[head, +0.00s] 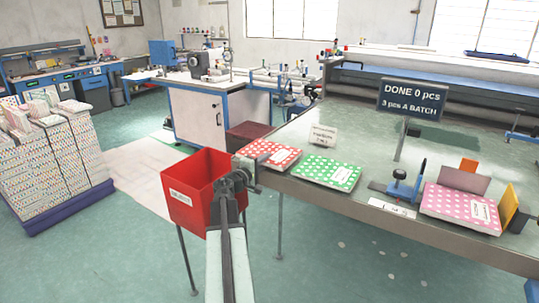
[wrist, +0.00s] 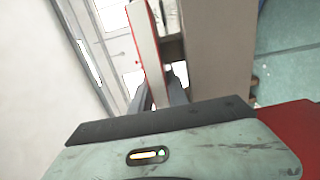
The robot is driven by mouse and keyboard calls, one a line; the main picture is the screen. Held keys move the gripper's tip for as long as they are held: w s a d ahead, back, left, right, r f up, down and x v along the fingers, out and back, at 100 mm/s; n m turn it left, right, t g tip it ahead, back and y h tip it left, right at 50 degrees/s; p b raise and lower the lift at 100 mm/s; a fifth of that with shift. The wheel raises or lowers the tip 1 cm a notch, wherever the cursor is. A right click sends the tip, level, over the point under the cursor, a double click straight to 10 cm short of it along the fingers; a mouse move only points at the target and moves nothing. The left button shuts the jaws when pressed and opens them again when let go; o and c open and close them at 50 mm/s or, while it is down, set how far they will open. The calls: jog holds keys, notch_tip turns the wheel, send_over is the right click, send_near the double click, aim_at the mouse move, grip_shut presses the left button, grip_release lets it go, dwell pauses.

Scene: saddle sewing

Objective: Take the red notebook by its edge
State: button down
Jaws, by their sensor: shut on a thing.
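The red notebook (head: 270,153), with white dots and a pale label, lies flat at the near left corner of the long table. My gripper (head: 250,170) is at its left edge, just off the table, and is shut on that edge. In the wrist view the notebook (wrist: 146,50) shows edge-on as a pale slab with red borders, between the two fingers of my gripper (wrist: 158,98). Much of the fingertips is hidden in the head view.
A green dotted notebook (head: 326,172) lies just right of the red one. A small white sign (head: 323,135) stands behind them. A red bin (head: 190,195) stands left of my arm. A pink dotted notebook (head: 460,207) lies farther right by a blue fixture (head: 402,188).

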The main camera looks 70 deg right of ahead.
jog(key=shift+r, duration=0.1)
dwell(0.3)
notch_tip(320, 180, up, 10)
jog(key=p, duration=1)
